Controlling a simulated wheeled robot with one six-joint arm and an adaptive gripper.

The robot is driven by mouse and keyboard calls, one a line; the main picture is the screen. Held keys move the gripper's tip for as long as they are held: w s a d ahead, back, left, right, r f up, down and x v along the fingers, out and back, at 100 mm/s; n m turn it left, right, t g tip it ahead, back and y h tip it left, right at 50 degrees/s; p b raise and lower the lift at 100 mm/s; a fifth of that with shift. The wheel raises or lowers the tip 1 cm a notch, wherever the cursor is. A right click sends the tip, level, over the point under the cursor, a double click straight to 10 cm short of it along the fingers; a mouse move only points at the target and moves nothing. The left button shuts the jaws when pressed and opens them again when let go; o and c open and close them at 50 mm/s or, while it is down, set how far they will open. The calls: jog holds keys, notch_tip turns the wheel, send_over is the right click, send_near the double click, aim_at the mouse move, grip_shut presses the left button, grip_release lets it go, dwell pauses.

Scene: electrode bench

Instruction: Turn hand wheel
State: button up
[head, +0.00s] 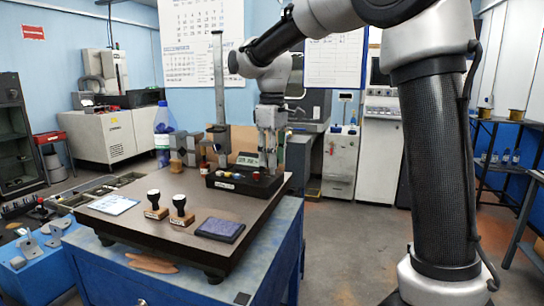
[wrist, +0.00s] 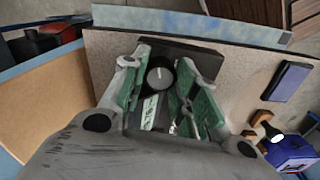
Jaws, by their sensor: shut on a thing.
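The hand wheel (wrist: 159,74) is a dark round knob with a pale line across its grey face, in the wrist view. It sits on a black instrument box (head: 236,184) with a small lit display, on the brown bench plate. My gripper (head: 268,168) reaches down onto the right part of the box. In the wrist view its green-padded fingers (wrist: 157,86) stand on either side of the hand wheel and are shut on it. In the head view the fingers hide most of the wheel.
Two wooden-based stamps (head: 181,212) and a dark blue pad (head: 219,229) lie on the bench plate (head: 150,236) in front of the box. A height stand (head: 218,85) and a blue-capped bottle (head: 164,130) stand behind.

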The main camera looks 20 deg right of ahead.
jog(key=m, duration=0.4)
jog(key=shift+m, duration=0.4)
jog(key=o, duration=1)
jog(key=shift+o, duration=0.2)
notch_tip(320, 180, up, 12)
